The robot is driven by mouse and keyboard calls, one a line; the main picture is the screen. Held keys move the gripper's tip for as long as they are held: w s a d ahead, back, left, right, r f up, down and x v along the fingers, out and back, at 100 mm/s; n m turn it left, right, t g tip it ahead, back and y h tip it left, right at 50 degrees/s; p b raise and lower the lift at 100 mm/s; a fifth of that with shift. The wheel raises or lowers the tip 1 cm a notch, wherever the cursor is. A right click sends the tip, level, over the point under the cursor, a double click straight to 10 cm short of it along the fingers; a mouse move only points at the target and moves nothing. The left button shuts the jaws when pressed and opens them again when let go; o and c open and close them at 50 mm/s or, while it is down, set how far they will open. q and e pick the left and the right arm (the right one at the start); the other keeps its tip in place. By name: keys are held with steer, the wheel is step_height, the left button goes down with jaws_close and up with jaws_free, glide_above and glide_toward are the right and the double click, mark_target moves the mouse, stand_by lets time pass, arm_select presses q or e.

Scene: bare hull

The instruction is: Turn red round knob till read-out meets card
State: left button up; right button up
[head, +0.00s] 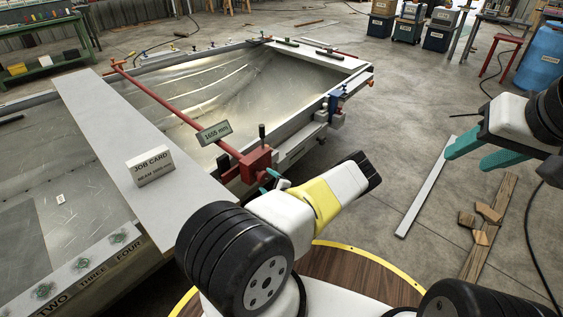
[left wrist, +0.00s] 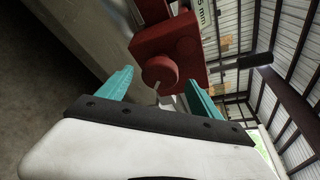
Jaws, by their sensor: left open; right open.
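The red round knob (left wrist: 160,72) shows in the left wrist view, on a red clamp block (left wrist: 168,40). My left gripper (left wrist: 160,92) is open, its teal fingers on either side of the knob, with no clear contact. In the head view my left gripper (head: 268,181) is at the red block (head: 256,160); I cannot make out the knob there. The read-out (head: 213,132) on the red bar shows 1655 mm. The job card (head: 150,167) stands on the grey plank; its lower line is too small to read surely. My right gripper (head: 484,151) is open and empty, far right.
The red bar (head: 170,100) spans the open metal hull (head: 240,85). A grey plank (head: 120,150) lies across the hull. A blue clamp (head: 335,103) sits on the right edge. Wood pieces (head: 488,213) and a metal strip (head: 427,187) lie on the floor at right.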

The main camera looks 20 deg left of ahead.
mark_target(265, 178)
arm_select(q)
steer(key=shift+x, duration=2.05)
steer(key=c, duration=1.3)
steer(key=shift+c, duration=0.2)
steer(key=m+g, duration=0.2)
steer(key=m, duration=0.1)
steer(key=m+g, duration=0.2)
steer(key=m, duration=0.1)
steer(key=m+g+y, duration=0.1)
steer(key=m+g, duration=0.1)
steer(key=shift+m, duration=0.4)
steer(key=shift+m+g+y, duration=0.3)
steer(key=shift+m+g, duration=0.5)
steer(key=shift+m, duration=0.5)
